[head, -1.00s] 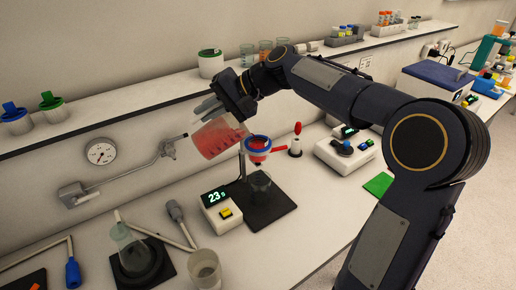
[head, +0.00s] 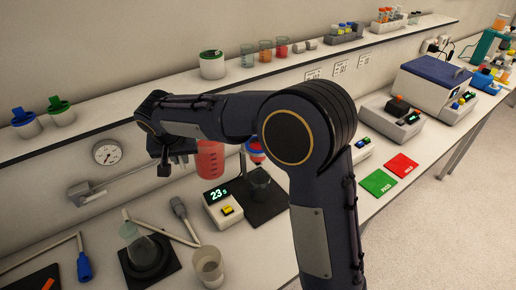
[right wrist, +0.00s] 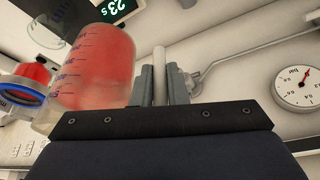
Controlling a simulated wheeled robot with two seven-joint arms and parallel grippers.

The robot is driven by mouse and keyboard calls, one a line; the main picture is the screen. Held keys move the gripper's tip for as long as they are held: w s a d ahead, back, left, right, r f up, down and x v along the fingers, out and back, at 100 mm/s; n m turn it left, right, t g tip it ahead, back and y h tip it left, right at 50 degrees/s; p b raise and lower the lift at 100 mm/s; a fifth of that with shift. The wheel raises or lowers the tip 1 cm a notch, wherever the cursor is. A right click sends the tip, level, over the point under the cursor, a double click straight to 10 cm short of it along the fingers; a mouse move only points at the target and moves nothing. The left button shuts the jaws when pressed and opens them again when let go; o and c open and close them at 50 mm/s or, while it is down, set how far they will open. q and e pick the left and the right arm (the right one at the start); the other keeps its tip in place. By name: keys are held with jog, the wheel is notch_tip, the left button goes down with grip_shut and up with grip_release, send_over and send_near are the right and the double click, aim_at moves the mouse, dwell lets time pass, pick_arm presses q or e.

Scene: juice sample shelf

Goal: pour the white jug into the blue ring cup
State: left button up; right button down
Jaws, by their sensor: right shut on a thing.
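The jug (head: 210,160) is clear and whitish with blue graduation marks and red liquid in it. It hangs upright above the bench in the head view. In the right wrist view the jug (right wrist: 95,65) is beside my fingers. My right gripper (right wrist: 160,88) is shut on the jug's pale upright handle (right wrist: 159,62); in the head view the gripper (head: 172,162) is partly hidden by its arm. The blue ring cup (head: 254,146) is just right of the jug, partly behind my arm. Its blue rim (right wrist: 20,82) surrounds red contents in the wrist view. My left gripper is out of view.
A timer reading 23 s (head: 218,207) and a beaker on a dark mat (head: 262,205) are below the cup. A pressure gauge (head: 107,152) and metal wall arm (head: 100,187) are at left. Green (head: 379,182) and red (head: 402,165) pads lie right.

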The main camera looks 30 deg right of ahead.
jog(key=shift+w+a+r, duration=0.15)
jog(key=shift+a+r, duration=0.25)
jog(key=shift+a, duration=0.35)
jog(key=shift+w+a+r, duration=0.1)
jog(key=shift+a+r, duration=0.35)
jog(key=shift+a, duration=0.3)
jog(key=shift+w+a+r, duration=0.15)
jog(key=shift+a+r, duration=0.25)
jog(key=shift+a, duration=0.35)
dwell(0.5)
